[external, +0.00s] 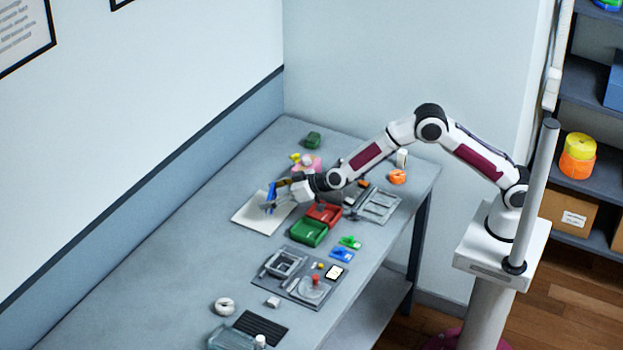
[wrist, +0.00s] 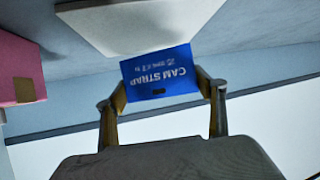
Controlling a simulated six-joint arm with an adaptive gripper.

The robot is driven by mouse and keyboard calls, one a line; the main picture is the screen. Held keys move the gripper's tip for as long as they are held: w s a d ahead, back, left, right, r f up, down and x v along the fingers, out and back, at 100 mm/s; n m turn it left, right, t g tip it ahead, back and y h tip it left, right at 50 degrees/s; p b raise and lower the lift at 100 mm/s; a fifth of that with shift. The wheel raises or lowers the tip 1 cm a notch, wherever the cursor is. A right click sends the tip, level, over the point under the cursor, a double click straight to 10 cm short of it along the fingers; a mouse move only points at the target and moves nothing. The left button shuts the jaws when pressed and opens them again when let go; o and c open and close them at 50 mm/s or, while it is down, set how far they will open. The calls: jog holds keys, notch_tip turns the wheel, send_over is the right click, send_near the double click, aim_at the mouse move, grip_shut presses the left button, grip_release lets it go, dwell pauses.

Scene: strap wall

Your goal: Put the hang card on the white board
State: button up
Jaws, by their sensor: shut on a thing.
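The hang card (wrist: 160,73) is blue with white "CAM STRAP" lettering, upside down in the wrist view, and has a small dark slot. My gripper (wrist: 162,88) is shut on it, one finger at each side edge. In the external view the card (external: 271,194) stands roughly upright in my gripper (external: 277,193). The white board (external: 250,217) lies flat on the table, below and beside the card. The board (wrist: 140,22) also shows just beyond the card in the wrist view. I cannot tell whether card and board touch.
A pink box (wrist: 18,72) stands beside my gripper. Red (external: 325,213) and green (external: 308,232) bins sit right of the board. A grey tray (external: 378,205) and small blue (external: 341,255) and green (external: 350,242) items lie nearby. The table's left part (external: 165,255) is clear.

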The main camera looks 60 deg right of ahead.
jog(key=shift+f, duration=1.85)
jog(key=shift+f, duration=0.15)
jog(key=o, duration=0.7)
jog(key=shift+s+r, duration=0.3)
jog(key=shift+r, duration=0.05)
jog(key=shift+v, duration=5.65)
jog(key=shift+d, duration=0.1)
